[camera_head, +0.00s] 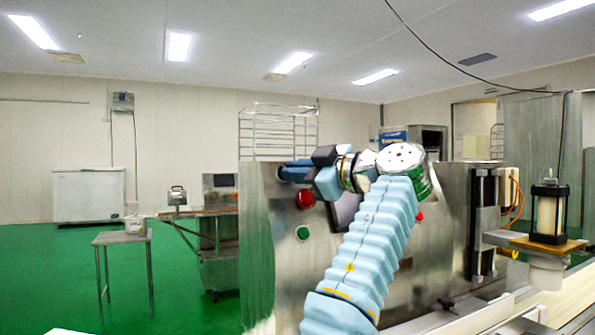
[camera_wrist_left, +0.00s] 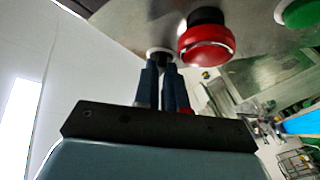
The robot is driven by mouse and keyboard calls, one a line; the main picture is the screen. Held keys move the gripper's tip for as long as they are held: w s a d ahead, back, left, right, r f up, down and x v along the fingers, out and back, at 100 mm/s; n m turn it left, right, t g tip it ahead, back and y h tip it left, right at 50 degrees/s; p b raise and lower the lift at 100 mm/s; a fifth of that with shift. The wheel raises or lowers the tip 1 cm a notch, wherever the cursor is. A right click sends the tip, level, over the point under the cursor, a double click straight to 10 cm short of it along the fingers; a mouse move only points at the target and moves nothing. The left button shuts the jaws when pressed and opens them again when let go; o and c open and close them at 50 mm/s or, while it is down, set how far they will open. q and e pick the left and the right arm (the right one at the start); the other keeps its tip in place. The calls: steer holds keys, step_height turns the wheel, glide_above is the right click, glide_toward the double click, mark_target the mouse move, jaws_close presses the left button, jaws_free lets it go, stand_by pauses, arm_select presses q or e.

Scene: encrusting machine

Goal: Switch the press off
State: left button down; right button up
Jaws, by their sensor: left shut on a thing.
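The press is a steel cabinet (camera_head: 262,275) in the middle of the head view, with controls on its front. My left gripper (camera_head: 284,172) is at the upper left of this panel. In the left wrist view, its two blue fingers (camera_wrist_left: 160,68) are shut on a small black knob with a pale round base (camera_wrist_left: 158,52), mostly hidden between the fingertips. A red mushroom button (camera_head: 305,198) is just below the gripper; it shows large beside the fingers in the left wrist view (camera_wrist_left: 207,45). A green button (camera_head: 302,233) is lower down. My right gripper is not in view.
A dark screen (camera_head: 345,208) is partly hidden behind my left arm. A press column with a clear cylinder (camera_head: 549,212) stands at the right. A small table (camera_head: 122,238) and a white chest freezer (camera_head: 88,194) stand at the left, with open green floor around them.

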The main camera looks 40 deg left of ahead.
arm_select(q)
steer(key=c, duration=1.2)
jaws_free()
steer(key=d+p, duration=0.1)
steer(key=d, duration=1.2)
steer(key=shift+s+d+p, duration=0.3)
steer(key=shift+s+d, duration=0.05)
steer(key=shift+d, duration=0.05)
